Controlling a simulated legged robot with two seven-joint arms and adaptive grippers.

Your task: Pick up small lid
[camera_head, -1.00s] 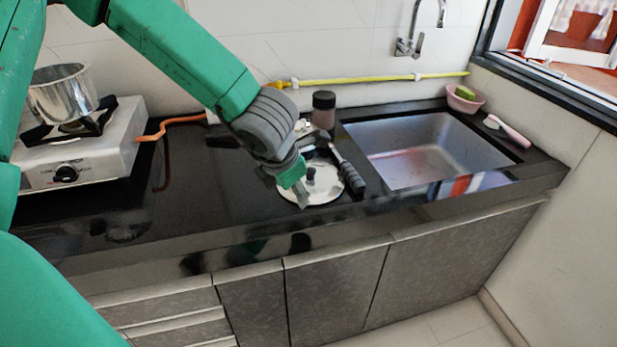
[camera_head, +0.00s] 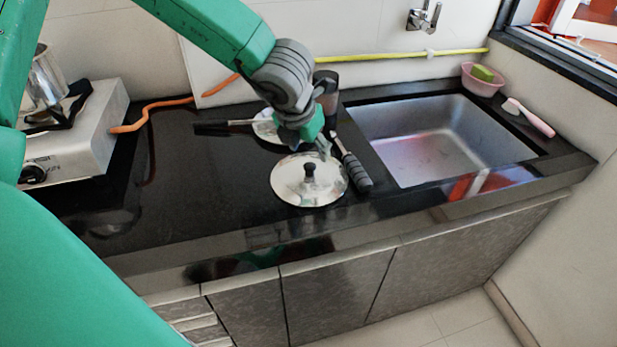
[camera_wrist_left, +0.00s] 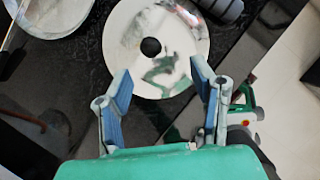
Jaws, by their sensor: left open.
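The small lid (camera_head: 309,180) is a round, shiny metal disc with a black knob (camera_head: 310,170) at its centre. It lies flat on the black counter, left of the sink. In the left wrist view the lid (camera_wrist_left: 185,35) is ahead of the fingers, its knob between their lines and nearer the left finger. My left gripper (camera_head: 326,150) is just behind the lid in the head view. It is open and empty, with both fingers (camera_wrist_left: 160,90) apart in the wrist view. I cannot tell its height above the counter. My right gripper is not in view.
A black-handled utensil (camera_head: 355,172) lies close right of the lid. Another round metal piece (camera_head: 268,128) with a dark handle lies behind. A dark jar (camera_head: 326,85) stands at the back. The sink (camera_head: 440,145) is right, the stove (camera_head: 85,140) left. Counter left of the lid is clear.

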